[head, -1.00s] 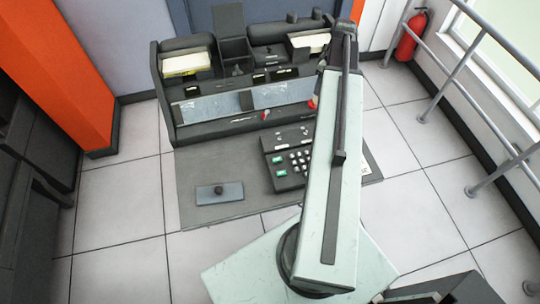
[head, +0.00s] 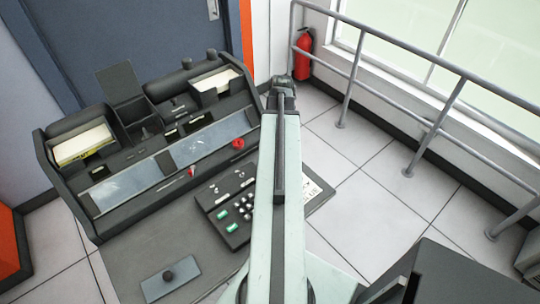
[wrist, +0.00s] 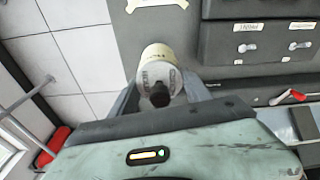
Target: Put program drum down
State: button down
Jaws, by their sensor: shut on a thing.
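What lies under the drum cannot be told. In the head view my pale arm reaches up past the right end of the card punch (head: 158,188); the drum and fingers are hidden there by the arm.
The desk (head: 125,250) carries a black keyboard (head: 233,212) and a blue-grey plate with a black knob (head: 170,278). A red knob (head: 237,143) is on the punch near my arm. A grey railing (head: 400,95) and a fire extinguisher (head: 302,55) stand right. Floor is clear between.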

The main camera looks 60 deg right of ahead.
notch_tip(320, 180, down, 5)
jog(key=b, duration=0.3)
jog(key=shift+r+b, duration=0.15)
jog(key=shift+b, duration=0.2)
jog(key=shift+r, duration=0.2)
jog(key=shift+f, duration=0.2)
jog(key=shift+c, duration=2.4)
grip_release()
jog(key=r+p, duration=0.4)
jog(key=s+r+p, duration=0.1)
jog(key=r+p, duration=0.7)
jog(key=shift+s+a+r+p, duration=0.1)
jog(key=shift+s+r+p, duration=0.15)
jog(key=shift+r+p, duration=0.05)
jog(key=shift+f, duration=0.1)
